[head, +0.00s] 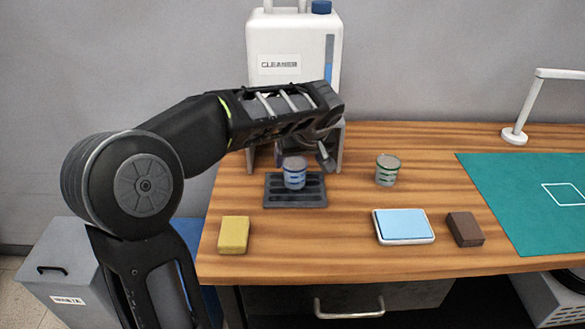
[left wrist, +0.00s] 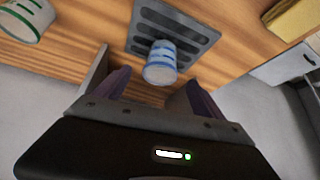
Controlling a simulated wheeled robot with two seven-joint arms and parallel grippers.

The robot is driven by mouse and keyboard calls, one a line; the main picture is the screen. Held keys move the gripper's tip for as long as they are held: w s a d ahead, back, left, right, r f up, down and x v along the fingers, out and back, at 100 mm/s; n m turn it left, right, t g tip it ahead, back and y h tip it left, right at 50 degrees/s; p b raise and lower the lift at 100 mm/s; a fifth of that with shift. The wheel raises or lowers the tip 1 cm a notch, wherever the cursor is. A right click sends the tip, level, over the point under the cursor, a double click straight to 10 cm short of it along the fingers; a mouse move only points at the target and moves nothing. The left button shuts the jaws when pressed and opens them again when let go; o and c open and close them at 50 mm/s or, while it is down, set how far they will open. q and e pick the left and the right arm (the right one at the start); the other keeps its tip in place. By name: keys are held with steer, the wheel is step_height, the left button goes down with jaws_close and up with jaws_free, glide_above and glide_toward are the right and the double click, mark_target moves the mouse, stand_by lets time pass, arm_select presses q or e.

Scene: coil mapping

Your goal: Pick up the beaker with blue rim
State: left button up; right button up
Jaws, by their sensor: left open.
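The beaker with blue rim (head: 294,173) stands upright on a dark slotted tray (head: 296,204) in the head view. In the left wrist view the blue-banded beaker (left wrist: 161,63) lies ahead of my left gripper (left wrist: 145,88), between the lines of its two fingers. My left gripper (head: 304,160) is open, behind and above the beaker in the head view, with nothing between its fingers. Its fingers are partly hidden there by the arm and beaker. A beaker with green bands (head: 387,171) stands to the right on the table, and also shows in the left wrist view (left wrist: 24,18). My right gripper is not seen.
A white cleaner jug (head: 292,40) on a grey stand is behind the tray. A yellow sponge (head: 233,235), a blue-topped pad (head: 404,226) and a brown block (head: 465,229) lie near the table's front. A green mat (head: 530,190) and white lamp (head: 515,136) are at right.

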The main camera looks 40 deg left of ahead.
mark_target(295, 168)
arm_select(q)
steer(key=shift+s+d, duration=0.1)
steer(key=shift+x, duration=1.35)
steer(key=shift+r, duration=0.1)
steer(key=p+x, duration=0.1)
steer(key=x, duration=0.4)
steer(key=shift+a+p, duration=0.2)
steer(key=shift+p, duration=0.1)
steer(key=shift+c, duration=0.2)
